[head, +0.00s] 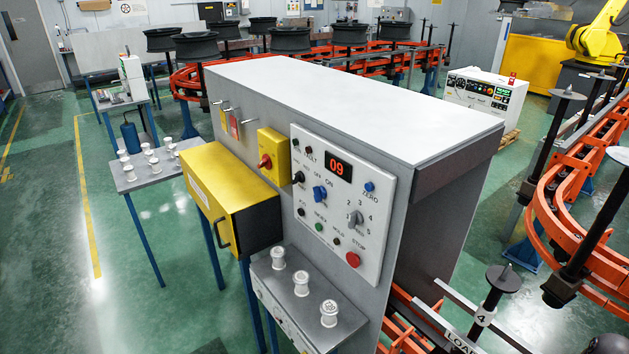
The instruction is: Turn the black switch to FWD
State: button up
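The black switch (298,177) is a small dark knob at the left edge of the white control panel (378,238) on the grey cabinet. Small lettering stands around it, too small to read with certainty, so I cannot tell which label its pointer faces. To its right is a blue switch (319,193) with OFF and ON lettering above it. Further right is a grey rotary selector (355,218) with numbers around it. A red display (338,167) reads 09. My gripper is not in view, and nothing visible touches the switch.
A red knob on a yellow box (272,155) sits left of the panel. Below it, a yellow bin (222,200) juts out. A grey shelf (283,305) with three white spools projects below the panel. An orange conveyor track (580,215) with black spindles stands right. Green floor is open at left.

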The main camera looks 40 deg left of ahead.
aim_at(300, 177)
jog(key=z, duration=0.15)
jog(key=k, duration=1.4)
jog(key=u, duration=1.1)
jog(key=i, duration=0.95)
jog(key=z, duration=0.1)
